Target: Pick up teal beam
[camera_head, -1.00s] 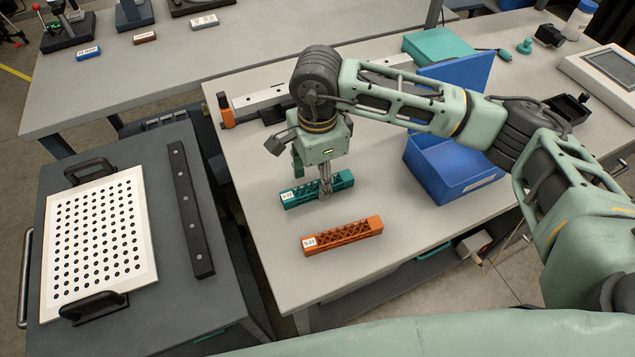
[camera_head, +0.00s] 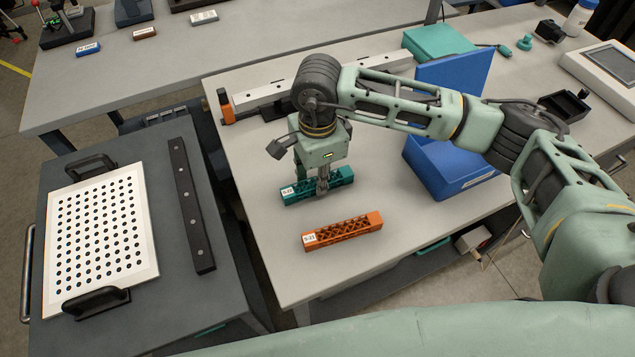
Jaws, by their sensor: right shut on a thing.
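The teal beam (camera_head: 301,193) is a short lattice bar with a white label at its left end, near the left side of the table. My right gripper (camera_head: 324,190) points down over its middle and is shut on it. The fingers hide part of the beam's middle. The beam looks level and at or very near the table top; I cannot tell if there is a gap under it. My left gripper is not in view.
An orange lattice beam (camera_head: 342,233) lies just in front of the teal one. A blue open-lidded box (camera_head: 440,170) stands to the right. A perforated white plate (camera_head: 98,240) and a dark bar (camera_head: 190,205) lie on a grey cart at left.

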